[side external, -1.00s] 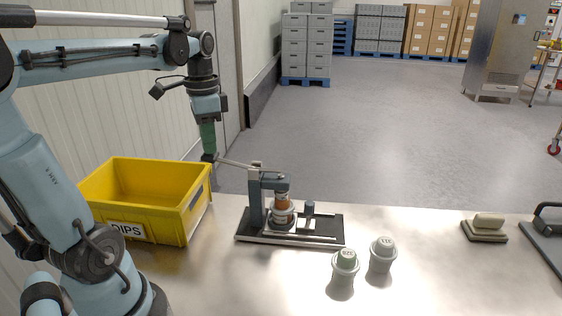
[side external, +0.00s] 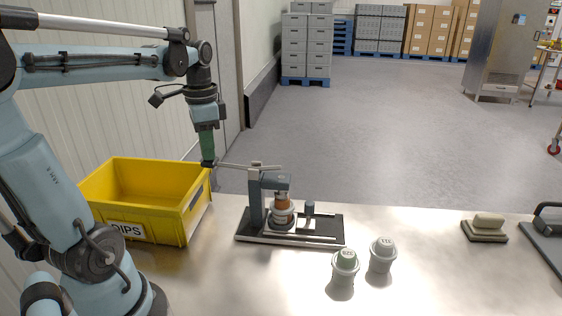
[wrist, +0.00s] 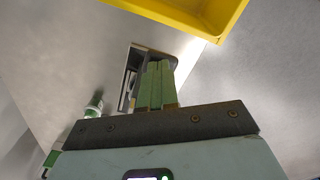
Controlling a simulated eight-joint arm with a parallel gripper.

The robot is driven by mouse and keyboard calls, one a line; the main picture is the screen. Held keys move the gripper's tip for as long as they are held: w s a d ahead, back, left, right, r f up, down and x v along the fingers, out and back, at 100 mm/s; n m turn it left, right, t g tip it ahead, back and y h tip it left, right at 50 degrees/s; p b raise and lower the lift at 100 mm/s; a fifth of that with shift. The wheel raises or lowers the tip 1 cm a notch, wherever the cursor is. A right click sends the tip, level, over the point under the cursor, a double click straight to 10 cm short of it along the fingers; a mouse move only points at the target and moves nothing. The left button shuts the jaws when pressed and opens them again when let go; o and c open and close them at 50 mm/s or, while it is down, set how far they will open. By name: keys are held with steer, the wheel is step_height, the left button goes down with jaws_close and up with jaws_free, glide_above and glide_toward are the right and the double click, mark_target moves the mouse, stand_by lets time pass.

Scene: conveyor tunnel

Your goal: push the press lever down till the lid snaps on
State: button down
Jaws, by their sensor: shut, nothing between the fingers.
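The lever press (side external: 257,205) stands on its dark base on the steel table. Its lever (side external: 240,166) sticks out left from the top of the post and lies nearly level. A tub with an orange-brown band (side external: 283,203) sits under the press head; whether its lid is seated I cannot tell. My gripper (side external: 208,161) is shut and empty, pointing down, with its green fingers at the lever's left end, apparently touching it. In the wrist view, the shut fingers (wrist: 157,85) cover part of the press (wrist: 133,75), and the lever is hidden.
A yellow bin (side external: 193,212) stands close left of the press, just below my gripper. Two lidded tubs (side external: 345,268) (side external: 382,256) stand in front right. A sponge-like block (side external: 488,224) lies farther right. The table between is clear.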

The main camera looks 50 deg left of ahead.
steer(key=shift+f, duration=0.1)
stand_by(0.3)
steer(key=shift+f, duration=0.55)
steer(key=shift+s+a+f, duration=0.1)
steer(key=shift+f, duration=0.45)
stand_by(0.4)
steer(key=shift+f, duration=0.2)
stand_by(0.3)
